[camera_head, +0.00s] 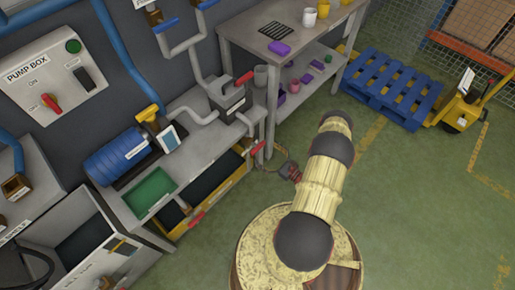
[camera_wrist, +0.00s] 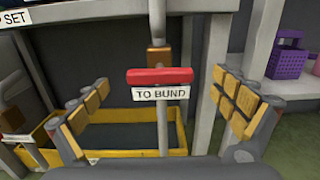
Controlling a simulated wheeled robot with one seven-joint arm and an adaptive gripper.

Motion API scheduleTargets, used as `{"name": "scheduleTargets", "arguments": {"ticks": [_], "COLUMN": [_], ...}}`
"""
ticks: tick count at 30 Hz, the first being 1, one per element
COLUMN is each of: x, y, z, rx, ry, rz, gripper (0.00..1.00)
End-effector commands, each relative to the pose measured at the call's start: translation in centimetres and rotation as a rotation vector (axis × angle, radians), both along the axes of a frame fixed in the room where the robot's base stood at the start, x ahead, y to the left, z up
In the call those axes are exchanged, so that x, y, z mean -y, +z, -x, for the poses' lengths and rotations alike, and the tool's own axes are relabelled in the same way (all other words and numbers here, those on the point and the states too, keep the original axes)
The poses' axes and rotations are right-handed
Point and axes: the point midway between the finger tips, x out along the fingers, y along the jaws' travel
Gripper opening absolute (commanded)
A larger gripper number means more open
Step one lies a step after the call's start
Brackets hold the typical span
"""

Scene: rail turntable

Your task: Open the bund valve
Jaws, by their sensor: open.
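The bund valve has a red lever handle (camera_wrist: 160,76) with a white "TO BUND" label (camera_wrist: 160,93) under it. The handle lies level, crosswise to a vertical grey pipe (camera_wrist: 157,18) with a brass fitting above it. In the head view the red handle (camera_head: 257,148) shows at the right end of the pump bench. My gripper (camera_wrist: 160,88) is open, its padded fingers spread on either side of the handle, apart from it and holding nothing. In the head view my gripper (camera_head: 290,171) is small, just right of the handle, and mostly hidden by my arm.
A yellow-edged bund tray (camera_wrist: 135,154) lies low behind the valve. A grey table leg (camera_wrist: 210,75) stands close to the right finger, with a purple basket (camera_wrist: 287,63) on the shelf beyond. Another red lever (camera_head: 245,77) is higher up.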

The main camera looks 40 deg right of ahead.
Motion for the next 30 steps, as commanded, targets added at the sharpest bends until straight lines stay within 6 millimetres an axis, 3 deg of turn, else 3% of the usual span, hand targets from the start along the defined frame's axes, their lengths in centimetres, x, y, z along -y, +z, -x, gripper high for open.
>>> {"name": "scheduleTargets", "arguments": {"ticks": [6, 12, 22, 30], "x": [-0.5, -0.5, -0.6, -0.6], "y": [-0.1, -0.1, 0.0, 0.0], "z": [-3.4, -5.2, -5.6, -5.6], "rx": [0.000, -0.001, -0.001, -0.001], "ry": [0.006, 0.004, 0.002, 0.003], "rz": [0.000, 0.000, -0.001, -0.001], "gripper": [0.97, 0.97, 0.97, 0.82]}}
